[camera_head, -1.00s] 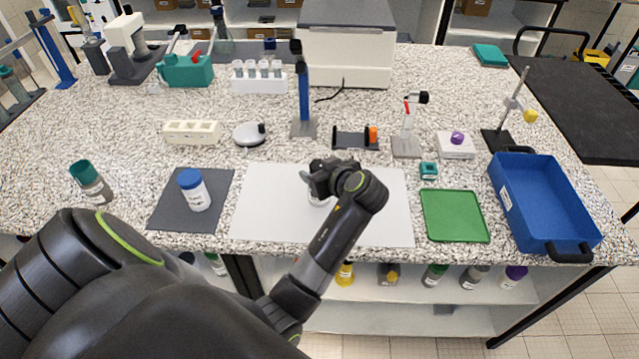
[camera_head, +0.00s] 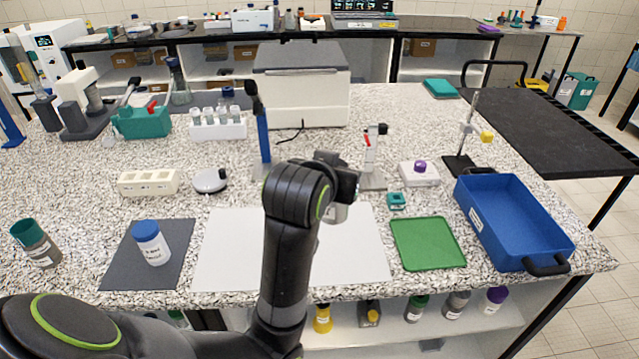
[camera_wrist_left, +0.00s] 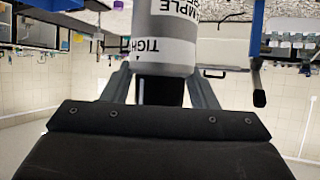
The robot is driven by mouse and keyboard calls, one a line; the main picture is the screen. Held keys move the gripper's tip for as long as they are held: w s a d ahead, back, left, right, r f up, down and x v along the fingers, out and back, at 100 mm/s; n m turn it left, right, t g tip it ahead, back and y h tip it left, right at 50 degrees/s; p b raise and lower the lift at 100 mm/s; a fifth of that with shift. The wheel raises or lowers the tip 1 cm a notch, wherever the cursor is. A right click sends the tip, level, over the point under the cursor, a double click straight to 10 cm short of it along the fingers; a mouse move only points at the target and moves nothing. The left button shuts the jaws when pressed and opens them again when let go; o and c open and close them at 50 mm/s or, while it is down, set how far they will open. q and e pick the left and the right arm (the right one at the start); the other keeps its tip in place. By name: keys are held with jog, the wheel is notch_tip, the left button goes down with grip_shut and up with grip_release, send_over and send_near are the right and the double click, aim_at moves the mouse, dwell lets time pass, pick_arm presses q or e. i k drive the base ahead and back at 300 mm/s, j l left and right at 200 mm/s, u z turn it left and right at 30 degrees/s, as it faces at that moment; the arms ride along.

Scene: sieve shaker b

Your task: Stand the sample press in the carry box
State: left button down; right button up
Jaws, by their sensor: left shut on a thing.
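My left gripper (camera_head: 340,178) is shut on a grey cylindrical jar (camera_head: 336,212) with a white label, held by its dark top above the white sheet. The jar fills the upper middle of the left wrist view (camera_wrist_left: 165,35), its label upside down with "SAMPLE" and "TIGHT" legible. The carry box, a blue open tray (camera_head: 515,222) with black handles, stands empty at the right. I cannot tell for certain which device is the sample press; a blue upright lever stand (camera_head: 262,135) and a pale stand with a red part (camera_head: 372,165) stand behind my arm. My right gripper is not in view.
A white sheet (camera_head: 228,250) lies under my arm, with a green mat (camera_head: 428,243) to its right. A blue-capped jar (camera_head: 152,245) stands on a dark mat (camera_head: 115,268). A clamp stand (camera_head: 466,140) stands behind the box.

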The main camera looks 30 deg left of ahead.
aim_at(493, 208)
jog(key=i+l, duration=0.15)
jog(key=i, duration=0.3)
jog(key=i+l, duration=0.15)
jog(key=i, duration=0.35)
jog(key=z, duration=1.2)
jog(key=i, duration=0.05)
